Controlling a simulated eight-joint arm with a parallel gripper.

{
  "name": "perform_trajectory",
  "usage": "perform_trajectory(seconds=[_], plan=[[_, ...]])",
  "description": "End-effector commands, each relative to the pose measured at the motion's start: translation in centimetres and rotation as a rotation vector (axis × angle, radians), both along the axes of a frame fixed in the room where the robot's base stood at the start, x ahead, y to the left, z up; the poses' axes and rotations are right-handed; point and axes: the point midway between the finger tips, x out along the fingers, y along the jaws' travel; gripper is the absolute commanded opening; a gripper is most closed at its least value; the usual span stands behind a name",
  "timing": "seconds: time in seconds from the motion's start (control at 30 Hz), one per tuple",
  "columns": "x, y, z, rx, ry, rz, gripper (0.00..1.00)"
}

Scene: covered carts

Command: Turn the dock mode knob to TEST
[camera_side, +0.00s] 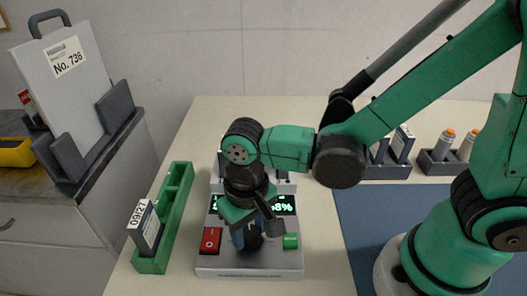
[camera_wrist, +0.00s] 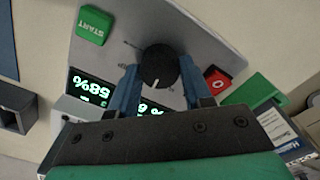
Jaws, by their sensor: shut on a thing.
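The dock (camera_side: 250,271) is a pale grey console on the table, with lit displays, a red switch (camera_side: 211,240) and a green START button (camera_side: 291,241). The mode knob (camera_wrist: 159,66) is round and black with a white pointer line, on the grey panel in the wrist view. Its pointer faces the lower edge of that view, slightly left. The marks around it are too small to read. My gripper (camera_wrist: 160,73) has its two blue fingers on either side of the knob, shut on it. In the side view my gripper (camera_side: 246,240) points down and hides the knob.
A green tray (camera_side: 178,195) with a labelled card (camera_side: 147,228) stands left of the dock. A blue mat (camera_side: 375,225) lies to the right, with dark holders (camera_side: 440,161) behind. A side cabinet (camera_side: 50,235) with a large white board (camera_side: 64,85) stands at far left.

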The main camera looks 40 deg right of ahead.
Motion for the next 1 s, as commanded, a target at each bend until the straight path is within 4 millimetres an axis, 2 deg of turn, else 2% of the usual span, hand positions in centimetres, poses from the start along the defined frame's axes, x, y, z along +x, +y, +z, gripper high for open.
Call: perform_trajectory(seconds=[1.0], plan=[[-0.03,0.08,0.04,-0.001,0.001,0.943,0.00]])
